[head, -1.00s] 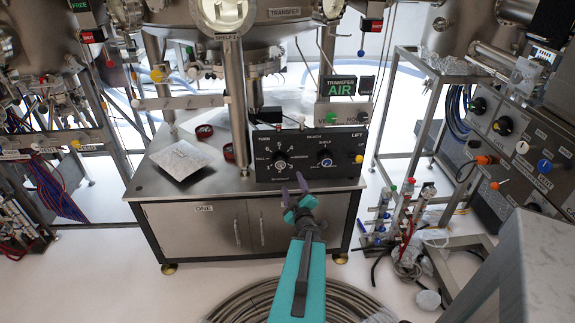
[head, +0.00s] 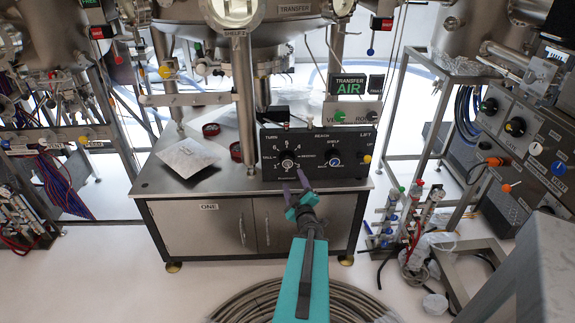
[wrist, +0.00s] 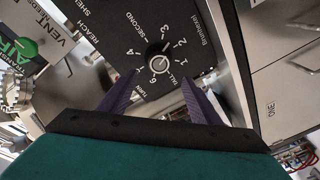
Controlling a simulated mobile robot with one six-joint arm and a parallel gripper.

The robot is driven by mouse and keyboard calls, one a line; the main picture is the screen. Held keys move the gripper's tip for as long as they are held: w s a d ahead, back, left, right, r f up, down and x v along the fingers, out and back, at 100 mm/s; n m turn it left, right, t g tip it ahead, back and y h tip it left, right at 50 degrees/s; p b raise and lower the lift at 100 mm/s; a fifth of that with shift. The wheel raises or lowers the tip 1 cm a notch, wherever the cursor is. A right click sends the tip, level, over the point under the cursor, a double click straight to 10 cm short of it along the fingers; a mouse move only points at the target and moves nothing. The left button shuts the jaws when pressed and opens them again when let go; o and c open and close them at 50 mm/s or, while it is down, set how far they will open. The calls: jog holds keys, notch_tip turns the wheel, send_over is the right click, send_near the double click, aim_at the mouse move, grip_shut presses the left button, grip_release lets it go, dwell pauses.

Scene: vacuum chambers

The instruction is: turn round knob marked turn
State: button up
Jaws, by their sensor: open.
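The round knob marked TURN (head: 288,163) is a dark knob with a pale face, on the left of the black control panel (head: 310,176). Numbers ring it. In the wrist view the same knob (wrist: 158,62) sits ahead, between and beyond the fingertips, with the label TURN beside it. My gripper (head: 296,184) is open and empty, with purple fingers on a teal arm, in front of the panel's lower edge. In the wrist view the gripper (wrist: 153,80) spans either side of the knob, with no visible contact.
A second knob (head: 334,162), under REACH, is to the right on the panel. The panel stands on a steel cabinet (head: 222,226) marked ONE. A pale plate (head: 188,157) and red-rimmed rings (head: 211,129) lie to the left. Coiled hose (head: 250,301) lies on the floor.

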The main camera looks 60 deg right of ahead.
aim_at(287, 164)
jog(key=shift+b+x, duration=3.95)
jog(key=shift+x, duration=2.3)
jog(key=shift+r, duration=0.1)
jog(key=c, duration=1)
